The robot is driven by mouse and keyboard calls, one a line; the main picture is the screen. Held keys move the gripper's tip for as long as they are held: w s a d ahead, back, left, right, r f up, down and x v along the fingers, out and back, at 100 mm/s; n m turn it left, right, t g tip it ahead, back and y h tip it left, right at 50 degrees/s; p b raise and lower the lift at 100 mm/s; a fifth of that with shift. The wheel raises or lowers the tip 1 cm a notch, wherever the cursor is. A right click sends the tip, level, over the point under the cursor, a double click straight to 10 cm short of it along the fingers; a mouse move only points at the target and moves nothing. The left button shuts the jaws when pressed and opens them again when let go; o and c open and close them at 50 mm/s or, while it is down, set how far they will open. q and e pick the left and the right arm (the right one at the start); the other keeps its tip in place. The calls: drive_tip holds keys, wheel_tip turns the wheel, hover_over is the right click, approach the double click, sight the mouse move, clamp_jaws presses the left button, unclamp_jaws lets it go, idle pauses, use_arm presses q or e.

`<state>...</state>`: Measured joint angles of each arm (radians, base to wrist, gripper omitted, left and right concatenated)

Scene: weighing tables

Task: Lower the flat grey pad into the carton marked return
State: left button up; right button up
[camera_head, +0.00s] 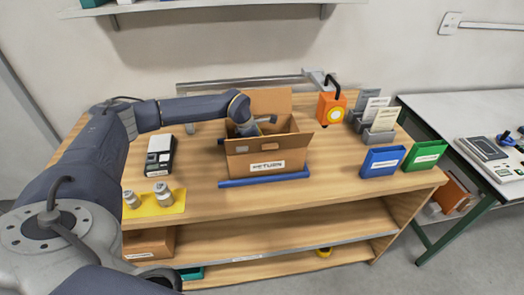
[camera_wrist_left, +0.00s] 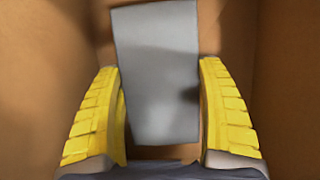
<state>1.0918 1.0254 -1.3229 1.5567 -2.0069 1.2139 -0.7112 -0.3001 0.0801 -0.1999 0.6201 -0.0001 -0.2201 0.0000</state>
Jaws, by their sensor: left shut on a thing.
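The carton (camera_head: 238,166) stands open on the wooden table in the head view, its flaps up and a label reading "RETURN" on its front. My left gripper (camera_wrist_left: 160,72) reaches down into it, with yellow ridged fingers on either side of the flat grey pad (camera_wrist_left: 157,50). It is shut on the pad. Brown carton walls (camera_wrist_left: 55,45) surround pad and fingers in the left wrist view. The carton's front wall hides the fingertips and pad in the head view, and I cannot tell whether the pad touches the carton's floor. My right gripper is not in view.
A blue bar (camera_head: 265,180) lies along the carton's front. An orange device (camera_head: 331,108) and blue (camera_head: 383,161) and green (camera_head: 425,155) bins stand to the right. A black-and-white device (camera_head: 160,155) and a yellow tray (camera_head: 155,207) with metal weights are left. Table front centre is clear.

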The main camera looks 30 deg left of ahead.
use_arm(q)
drive_tip(key=shift+r, duration=0.15)
drive_tip(key=o, duration=0.9)
drive_tip(key=shift+c, duration=0.2)
drive_tip(key=shift+r, duration=0.1)
